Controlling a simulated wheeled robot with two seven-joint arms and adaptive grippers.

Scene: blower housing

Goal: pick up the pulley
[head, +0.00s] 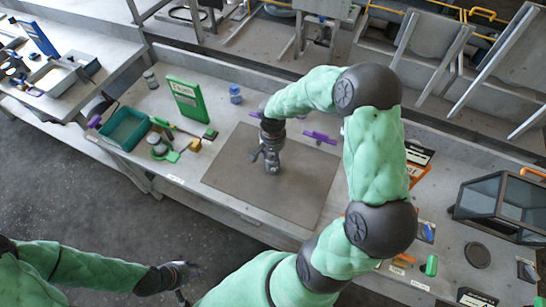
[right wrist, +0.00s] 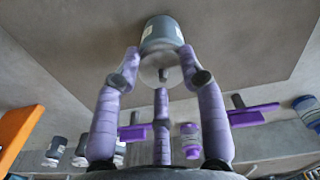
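I cannot tell for certain which thing is the pulley. A grey cylinder with a white label and a small stub on its pale end face (right wrist: 162,42) is between the purple fingertips of my right gripper (right wrist: 160,68) in the right wrist view. The fingertips overlap its edges, but contact is unclear. In the head view my right gripper (head: 270,152) points down over the brown mat (head: 235,185), with the grey cylinder (head: 272,167) just below it. It is unclear whether the cylinder rests on the mat. My left gripper (head: 186,283) is open and empty, low over the floor.
Purple clamps (head: 320,137) sit behind the mat. A dark round disc (head: 478,255) and a black-framed case (head: 500,207) are on the right.

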